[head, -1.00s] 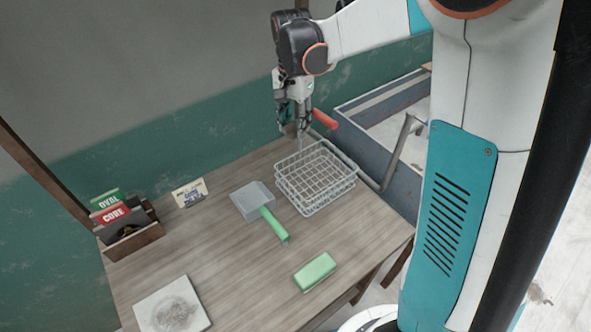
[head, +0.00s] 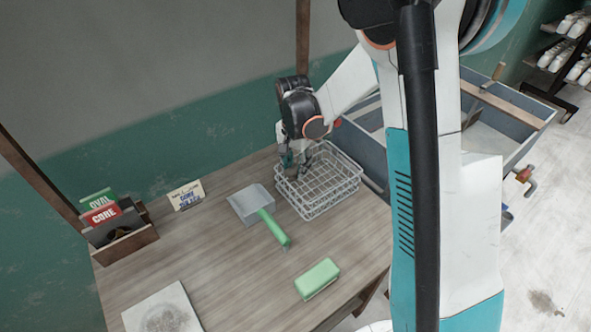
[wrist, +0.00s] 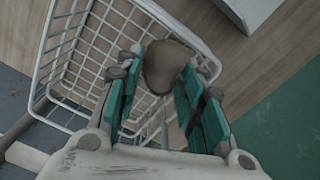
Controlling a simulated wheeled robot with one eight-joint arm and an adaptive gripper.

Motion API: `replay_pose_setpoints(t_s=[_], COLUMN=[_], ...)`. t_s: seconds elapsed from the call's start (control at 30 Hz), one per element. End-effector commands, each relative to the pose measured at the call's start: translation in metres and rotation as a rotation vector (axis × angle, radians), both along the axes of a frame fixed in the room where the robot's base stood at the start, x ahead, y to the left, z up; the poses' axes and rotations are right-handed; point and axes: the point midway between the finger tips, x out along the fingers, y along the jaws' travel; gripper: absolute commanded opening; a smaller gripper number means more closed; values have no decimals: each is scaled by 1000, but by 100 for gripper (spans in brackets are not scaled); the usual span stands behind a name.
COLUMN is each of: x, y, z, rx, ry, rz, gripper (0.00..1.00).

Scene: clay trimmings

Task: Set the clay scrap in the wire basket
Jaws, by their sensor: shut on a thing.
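The clay scrap is a brownish-grey lump (wrist: 167,66) between the green-padded fingers of my gripper (wrist: 163,80) in the wrist view. My gripper is shut on it. In the head view my gripper (head: 296,162) points down at the back left part of the white wire basket (head: 318,205), and the scrap cannot be made out there. The basket also shows in the wrist view (wrist: 53,58), with the scrap near one of its rims. I cannot tell whether the scrap is below the rim or touching the wires.
A dustpan (head: 249,203) with a green handle lies left of the basket. A green block (head: 317,278) lies in front. A pale slab (head: 150,312), a small card (head: 186,194) and a wooden box (head: 125,247) are further left. A grey sink (head: 480,115) stands behind right.

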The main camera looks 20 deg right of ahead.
Motion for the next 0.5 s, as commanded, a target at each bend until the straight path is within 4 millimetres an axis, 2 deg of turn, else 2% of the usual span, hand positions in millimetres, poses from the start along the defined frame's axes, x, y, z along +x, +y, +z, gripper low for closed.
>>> replay_pose_setpoints(t_s=[0.07,0.5], x=[0,0], y=[0,0], z=[-9,-14], rx=[0,0], ry=[0,0], rz=[0,0], gripper=[10,10])
